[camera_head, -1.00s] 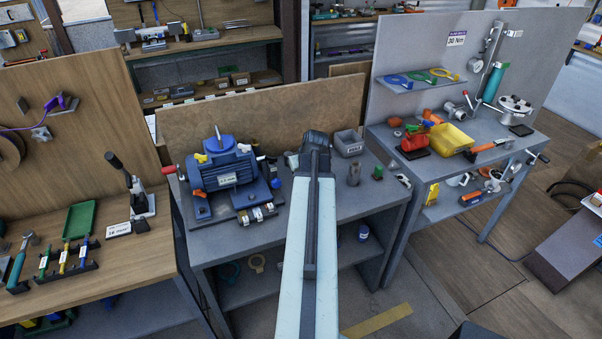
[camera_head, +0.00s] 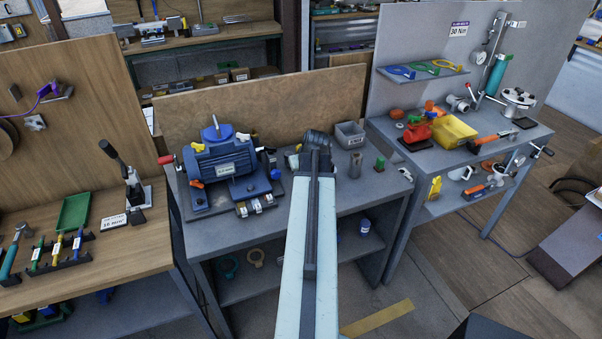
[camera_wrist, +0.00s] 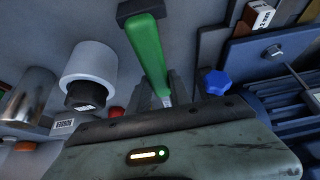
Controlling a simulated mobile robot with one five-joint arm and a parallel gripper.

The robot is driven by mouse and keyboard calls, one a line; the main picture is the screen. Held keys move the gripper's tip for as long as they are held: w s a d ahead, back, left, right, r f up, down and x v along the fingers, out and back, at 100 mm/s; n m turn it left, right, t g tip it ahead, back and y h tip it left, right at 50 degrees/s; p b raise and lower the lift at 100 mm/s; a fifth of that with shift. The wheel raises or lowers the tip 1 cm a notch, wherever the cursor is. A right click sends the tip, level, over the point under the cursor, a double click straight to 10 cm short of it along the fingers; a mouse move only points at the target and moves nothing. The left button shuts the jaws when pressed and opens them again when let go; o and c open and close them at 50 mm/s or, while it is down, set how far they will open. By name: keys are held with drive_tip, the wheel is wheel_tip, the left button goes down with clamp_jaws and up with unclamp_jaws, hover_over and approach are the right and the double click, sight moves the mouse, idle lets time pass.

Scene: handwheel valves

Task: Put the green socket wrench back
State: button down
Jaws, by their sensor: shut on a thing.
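My gripper (camera_wrist: 165,92) is shut on a green tool (camera_wrist: 148,50) in the wrist view. The tool has a straight green handle with a black end cap (camera_wrist: 140,10) and a metal part at the jaws. It appears to be the green socket wrench; its far end is hidden by my gripper. In the head view my gripper (camera_head: 316,142) is over the middle bench (camera_head: 300,215), right of the blue motor (camera_head: 232,165), and the held tool is hidden there. At far left, a dark rack (camera_head: 70,262) on the wooden bench carries several coloured-handled tools, one of them green (camera_head: 38,250).
A green tray (camera_head: 75,213) and a lever press (camera_head: 132,185) stand near the rack. A grey bin (camera_head: 349,135), a metal cylinder (camera_head: 355,165) and a small green piece (camera_head: 380,163) are right of my gripper. The right bench holds a yellow bin (camera_head: 452,133).

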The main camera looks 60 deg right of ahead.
drive_tip(key=shift+f+b, duration=0.8)
drive_tip(key=shift+f, duration=0.1)
drive_tip(key=c, duration=0.6)
unclamp_jaws()
drive_tip(key=shift+r, duration=0.1)
drive_tip(key=shift+p+v, duration=2.7)
drive_tip(key=shift+v, duration=0.3)
